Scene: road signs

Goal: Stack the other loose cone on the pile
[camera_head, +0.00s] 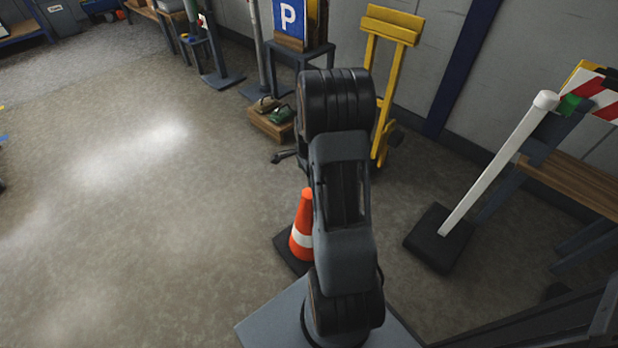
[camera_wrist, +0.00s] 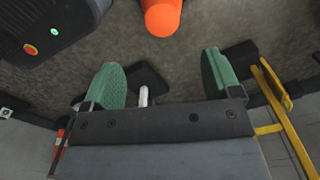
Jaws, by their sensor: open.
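An orange cone (camera_head: 301,228) with a white band stands upright on a dark square base on the floor in the head view. My arm hides its right side. In the wrist view the rounded orange top of a cone (camera_wrist: 161,16) shows at the upper edge, cut off by the frame. My gripper (camera_wrist: 163,78) is open, its two green finger pads wide apart with nothing between them. The cone top lies beyond the fingertips, roughly centred on the gap and apart from them. I cannot tell whether this cone is single or a pile. No second cone is clear in view.
A white post (camera_head: 497,165) on a black base leans at right, near a wooden bench (camera_head: 575,185). A yellow hand truck (camera_head: 392,85) stands by the wall. A blue P sign (camera_head: 288,20) and a low wooden box (camera_head: 271,122) are behind. The floor at left is clear.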

